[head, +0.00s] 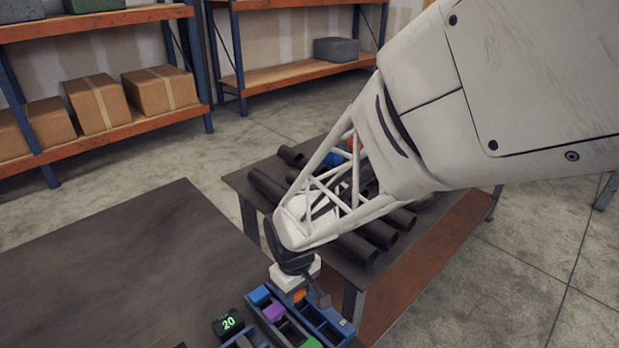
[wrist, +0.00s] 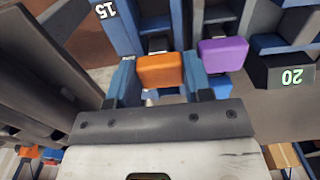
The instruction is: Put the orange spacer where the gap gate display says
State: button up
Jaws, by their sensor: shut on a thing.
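My gripper (head: 303,290) is over the blue rack on the dark table in the head view. It is shut on the orange spacer (wrist: 161,71), which sits between the two blue-grey fingers in the wrist view. A little of the orange spacer shows below the gripper in the head view (head: 300,296). The gap gate display (head: 228,323) reads 20 in green. It also shows upside down at the right of the wrist view (wrist: 291,77). A label with 15 (wrist: 105,9) shows at the top left there. Whether the spacer touches the rack is not clear.
A purple block (head: 273,311) sits in the rack beside the spacer, with a blue block (head: 260,295) and a green block (head: 310,343) nearby. Dark pipes (head: 356,247) lie on a second table behind. The dark table top (head: 130,270) to the left is clear.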

jog(key=shift+f, duration=0.4)
dwell(0.5)
jog(key=o, duration=1.4)
jog(key=shift+r, duration=0.1)
jog(key=shift+o, duration=0.8)
jog(key=shift+r, duration=3.4)
